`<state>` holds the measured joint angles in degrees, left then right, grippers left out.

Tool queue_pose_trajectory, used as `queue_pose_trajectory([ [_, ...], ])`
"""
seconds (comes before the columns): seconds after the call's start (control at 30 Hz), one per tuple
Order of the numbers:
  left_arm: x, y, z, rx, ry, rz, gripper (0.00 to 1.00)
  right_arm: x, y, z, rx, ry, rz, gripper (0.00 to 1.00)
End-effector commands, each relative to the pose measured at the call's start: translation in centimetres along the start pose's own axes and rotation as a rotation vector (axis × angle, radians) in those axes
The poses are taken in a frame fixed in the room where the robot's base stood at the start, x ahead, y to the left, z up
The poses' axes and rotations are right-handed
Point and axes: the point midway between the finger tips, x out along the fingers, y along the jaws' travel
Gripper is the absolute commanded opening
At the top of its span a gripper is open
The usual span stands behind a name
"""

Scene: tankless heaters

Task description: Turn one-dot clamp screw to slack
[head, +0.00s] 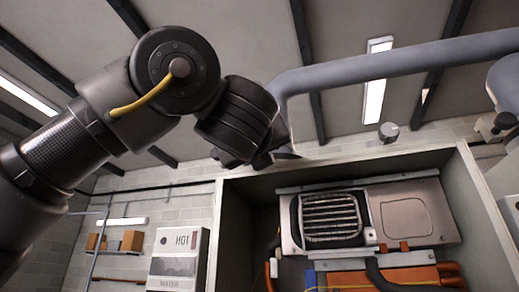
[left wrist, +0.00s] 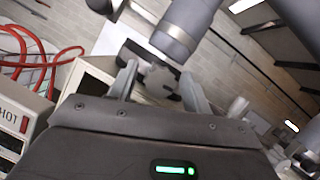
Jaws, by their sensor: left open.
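In the left wrist view a grey star-shaped knob (left wrist: 160,78), apparently a clamp screw, sits between the two fingers of my left gripper (left wrist: 159,84). The fingers are apart, one on each side of it; I cannot tell whether they touch it. A grey pipe (left wrist: 186,27) runs just above the knob. No dot mark is readable. In the head view my left gripper (head: 282,156) is at the lower end of the bent blue-grey pipe (head: 390,66), above the open heater cabinet (head: 340,162); its wrist hides the clamp. My right gripper is not in view.
The cabinet holds a heater unit (head: 414,212) with a grille and orange parts below. Another pipe bend (head: 504,82) with a clamp-like part (head: 494,127) is at the right edge. A white HOT WATER box (head: 178,262) stands at lower left. Red hoses (left wrist: 40,50) show in the wrist view.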

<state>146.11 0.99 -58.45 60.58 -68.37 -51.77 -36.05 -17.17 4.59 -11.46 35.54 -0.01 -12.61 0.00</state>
Motion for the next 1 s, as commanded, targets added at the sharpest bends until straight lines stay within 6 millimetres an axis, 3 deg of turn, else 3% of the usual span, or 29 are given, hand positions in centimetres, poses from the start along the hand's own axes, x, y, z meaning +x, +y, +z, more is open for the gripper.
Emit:
queue_pose_trajectory([
  [0.23, -1.5, 0.1, -0.3, -0.001, -0.001, -0.002, 0.49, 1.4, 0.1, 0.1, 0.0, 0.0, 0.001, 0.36],
  [0.5, -7.0, 0.1, -0.5, -0.001, -0.003, -0.003, 0.49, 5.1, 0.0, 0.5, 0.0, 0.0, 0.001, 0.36],
  [0.7, -9.9, 0.1, -0.3, 0.0, -0.002, -0.001, 0.49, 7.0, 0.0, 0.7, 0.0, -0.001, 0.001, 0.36],
  [1.0, -10.9, 0.0, 0.0, 0.0, 0.0, 0.0, 0.49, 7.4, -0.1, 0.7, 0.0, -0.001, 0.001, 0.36],
])
